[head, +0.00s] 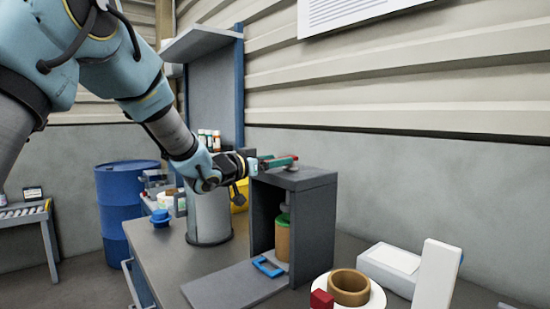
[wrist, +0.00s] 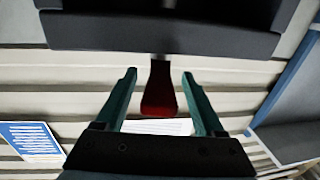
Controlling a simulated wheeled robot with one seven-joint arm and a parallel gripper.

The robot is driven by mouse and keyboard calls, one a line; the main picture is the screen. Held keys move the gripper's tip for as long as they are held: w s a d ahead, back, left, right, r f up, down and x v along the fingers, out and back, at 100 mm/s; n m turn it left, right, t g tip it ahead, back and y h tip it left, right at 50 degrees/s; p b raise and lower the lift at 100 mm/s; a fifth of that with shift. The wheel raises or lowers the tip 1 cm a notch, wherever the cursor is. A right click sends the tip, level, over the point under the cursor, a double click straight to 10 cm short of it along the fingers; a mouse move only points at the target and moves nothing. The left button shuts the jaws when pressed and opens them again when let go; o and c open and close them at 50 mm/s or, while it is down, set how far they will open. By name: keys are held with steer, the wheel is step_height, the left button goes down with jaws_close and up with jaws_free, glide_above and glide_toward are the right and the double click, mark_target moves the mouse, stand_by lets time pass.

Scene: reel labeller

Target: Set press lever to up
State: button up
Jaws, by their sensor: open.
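The press (head: 309,182) is a dark grey open-fronted housing on the bench. Its lever has a red grip (wrist: 159,95), which shows between my fingers in the wrist view, its thin stem running to the dark housing. My gripper (head: 281,161) is at the top of the press, with teal fingers. In the wrist view my gripper (wrist: 159,74) is open, one finger on each side of the red grip, with visible gaps. In the head view the fingers partly hide the lever, which looks roughly level there. A brown and green cylinder (head: 283,238) stands inside the press.
A blue handle-like piece (head: 268,266) lies on the press's base plate. A brown ring (head: 349,287), a red block (head: 321,299) and a white upright block (head: 436,274) stand at the front right. A grey cylinder (head: 209,212) stands left of the press, below my arm.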

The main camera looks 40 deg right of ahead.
jaws_close()
stand_by(0.7)
stand_by(0.8)
